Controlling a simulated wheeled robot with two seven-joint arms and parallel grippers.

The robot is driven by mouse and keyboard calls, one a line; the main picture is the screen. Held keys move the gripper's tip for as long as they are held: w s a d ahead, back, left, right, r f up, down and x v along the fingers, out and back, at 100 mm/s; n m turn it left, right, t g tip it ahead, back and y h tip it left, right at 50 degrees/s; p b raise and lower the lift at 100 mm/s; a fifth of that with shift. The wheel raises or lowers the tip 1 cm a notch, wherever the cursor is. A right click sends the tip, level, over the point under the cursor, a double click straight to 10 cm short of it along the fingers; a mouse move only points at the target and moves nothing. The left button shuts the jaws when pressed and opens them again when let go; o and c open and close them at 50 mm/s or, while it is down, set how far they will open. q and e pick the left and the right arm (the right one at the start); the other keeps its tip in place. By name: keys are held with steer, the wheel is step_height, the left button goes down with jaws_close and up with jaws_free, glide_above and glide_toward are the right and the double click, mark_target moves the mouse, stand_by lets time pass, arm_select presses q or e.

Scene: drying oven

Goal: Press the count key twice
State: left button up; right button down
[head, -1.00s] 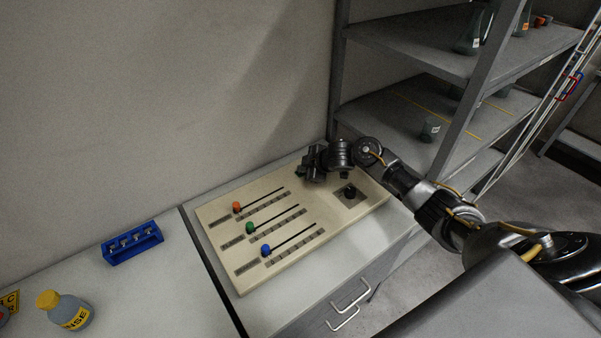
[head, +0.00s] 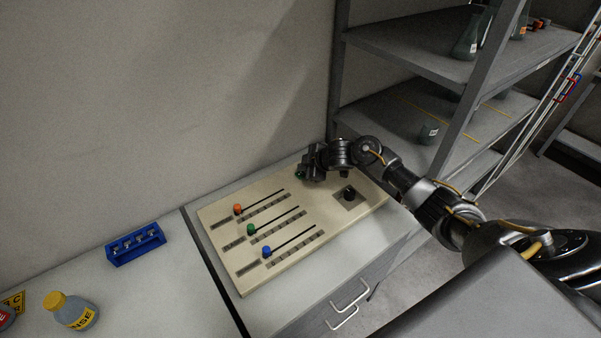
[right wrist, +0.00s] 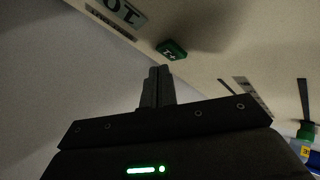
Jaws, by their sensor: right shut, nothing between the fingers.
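The beige panel (head: 225,214) lies on the counter. The count key appears to be the small green key (right wrist: 171,50) with a light mark on it, on the panel in the right wrist view. A bit of green (head: 300,175) shows beside my gripper in the head view. A display with dark digits (right wrist: 122,12) sits near the key; its reading is unclear. My right gripper (head: 307,174) is over the panel's far edge, shut and empty. Its fingertips (right wrist: 157,72) show close to the key with a small gap in the picture; contact cannot be told. My left gripper is out of view.
The panel carries sliders with orange (head: 238,208), green (head: 251,229) and blue (head: 267,251) knobs, and a black knob (head: 349,192) under my right arm. A blue rack (head: 135,246) and a yellow-capped bottle (head: 72,311) stand left. Grey shelves (head: 410,48) rise behind my arm.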

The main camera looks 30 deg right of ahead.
mark_target(303, 175)
step_height(303, 175, up, 5)
steer(key=p, duration=0.5)
stand_by(2.6)
